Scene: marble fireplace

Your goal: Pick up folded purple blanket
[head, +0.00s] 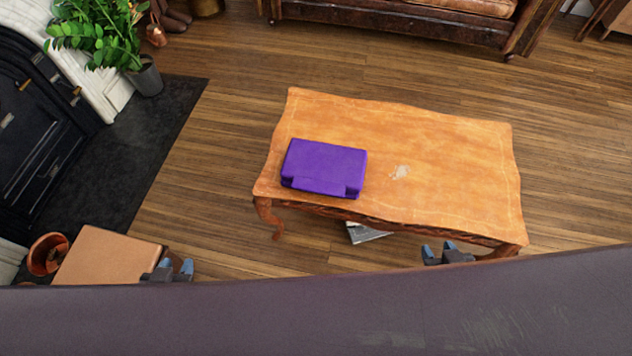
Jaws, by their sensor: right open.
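The folded purple blanket (325,166) lies flat on the left part of a wooden coffee table (440,150), near its front left corner. It is a compact rectangular bundle. My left gripper (176,265) is at the lower left, apart from the blanket and left of the table. Its two blue-tipped fingers stand apart with nothing between them. My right gripper (438,249) is open and empty by the table's front edge, to the right of the blanket. Both grippers are partly hidden by a dark surface in the foreground.
The dark purple-grey surface (330,315) spans the bottom of the head view. A brown box-like object (107,257) is beside my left gripper. A magazine-like item (365,233) is under the table. A potted plant (147,78), black fireplace (35,130) and brown sofa (400,25) stand farther back.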

